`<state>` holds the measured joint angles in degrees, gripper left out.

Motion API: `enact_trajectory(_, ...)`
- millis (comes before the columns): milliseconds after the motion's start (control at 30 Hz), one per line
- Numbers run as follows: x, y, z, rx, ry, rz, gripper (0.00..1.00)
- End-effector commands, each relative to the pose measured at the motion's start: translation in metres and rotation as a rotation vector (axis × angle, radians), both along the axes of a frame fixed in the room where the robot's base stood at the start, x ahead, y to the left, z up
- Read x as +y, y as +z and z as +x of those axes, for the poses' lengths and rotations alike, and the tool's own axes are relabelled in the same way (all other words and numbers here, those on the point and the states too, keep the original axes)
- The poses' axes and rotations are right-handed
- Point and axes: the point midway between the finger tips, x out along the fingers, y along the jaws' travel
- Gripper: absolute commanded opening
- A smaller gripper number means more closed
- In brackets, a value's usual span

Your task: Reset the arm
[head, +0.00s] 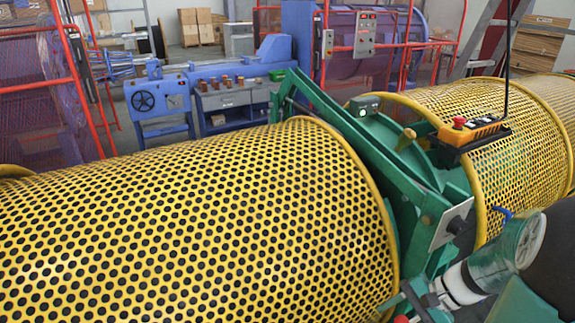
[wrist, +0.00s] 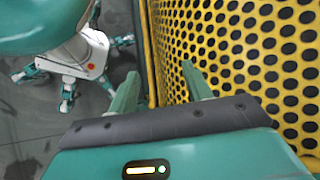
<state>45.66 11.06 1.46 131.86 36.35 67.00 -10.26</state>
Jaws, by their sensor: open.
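My arm shows at the lower right of the head view, white and green, in front of the green frame between the perforated drums. My gripper (wrist: 160,72) shows in the wrist view as two green fingers beyond a black edge. The fingers are spread apart with nothing between them. They are close to the yellow perforated drum guard (wrist: 235,60), and I cannot tell whether they touch it. The same guard fills the lower left of the head view (head: 190,230).
A green frame (head: 350,130) joins the guard to a second yellow drum (head: 520,150). A blue machine (head: 165,105) and red fence posts stand behind. Grey floor (wrist: 30,120) shows at left in the wrist view.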

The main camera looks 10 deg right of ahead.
Motion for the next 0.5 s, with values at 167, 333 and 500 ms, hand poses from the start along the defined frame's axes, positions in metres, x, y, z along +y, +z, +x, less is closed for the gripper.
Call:
enact_trajectory(167,0.036,0.039,0.001,-0.068,0.212,-0.217,0.49)
enact_trajectory(333,0.065,0.072,-0.003,-0.161,0.387,-0.411,0.49)
enact_trajectory(500,0.091,0.106,-0.010,-0.289,0.541,-0.598,0.49)
